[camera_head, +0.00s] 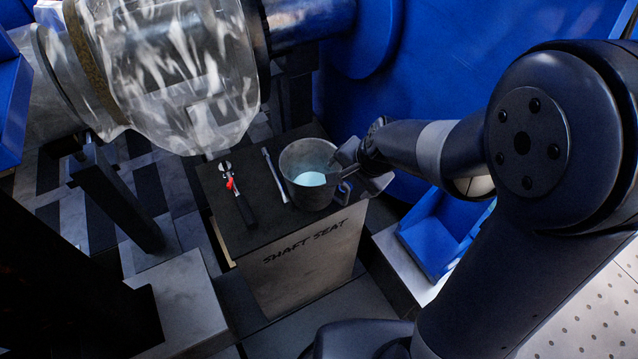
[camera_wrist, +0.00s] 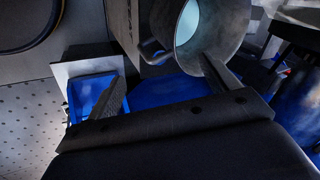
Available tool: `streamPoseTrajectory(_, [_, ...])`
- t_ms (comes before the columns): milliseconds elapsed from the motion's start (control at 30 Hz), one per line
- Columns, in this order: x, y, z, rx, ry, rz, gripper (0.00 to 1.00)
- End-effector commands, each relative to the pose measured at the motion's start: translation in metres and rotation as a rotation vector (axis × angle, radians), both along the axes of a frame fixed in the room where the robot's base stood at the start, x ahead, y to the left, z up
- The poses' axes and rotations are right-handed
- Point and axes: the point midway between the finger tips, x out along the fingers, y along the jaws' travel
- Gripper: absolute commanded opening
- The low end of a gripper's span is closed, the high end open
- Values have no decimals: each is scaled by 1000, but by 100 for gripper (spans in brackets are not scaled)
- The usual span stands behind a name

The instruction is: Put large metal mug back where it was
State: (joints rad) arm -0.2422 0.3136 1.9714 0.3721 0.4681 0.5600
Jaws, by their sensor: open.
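The large metal mug (camera_head: 302,190) stands upright on the dark top of a block marked "SHAFT SEAT" (camera_head: 300,262), near its right side. A pale blue surface shows inside the mug. My gripper (camera_head: 346,168) is open at the mug's right side, by its rim and handle. In the wrist view my gripper (camera_wrist: 164,88) has its fingers spread, and the mug (camera_wrist: 222,32) shows at the top with its handle (camera_wrist: 150,48) between the finger directions. The right finger overlaps the mug's wall in the picture; I cannot tell whether it touches.
A red-and-black hand tool (camera_head: 236,190) and a thin metal rod (camera_head: 273,174) lie left of the mug on the block. A plastic-wrapped cylinder (camera_head: 165,75) hangs over the back left. A blue bin (camera_head: 440,240) sits lower right. A blue wall stands behind.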

Motion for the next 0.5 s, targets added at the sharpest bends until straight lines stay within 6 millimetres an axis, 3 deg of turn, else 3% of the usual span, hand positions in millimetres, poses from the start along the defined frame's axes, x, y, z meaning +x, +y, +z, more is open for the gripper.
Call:
streamPoseTrajectory(100, [6,4,-17,0,3,0,83])
streamPoseTrajectory(500, [18,8,-48,-2,4,-1,83])
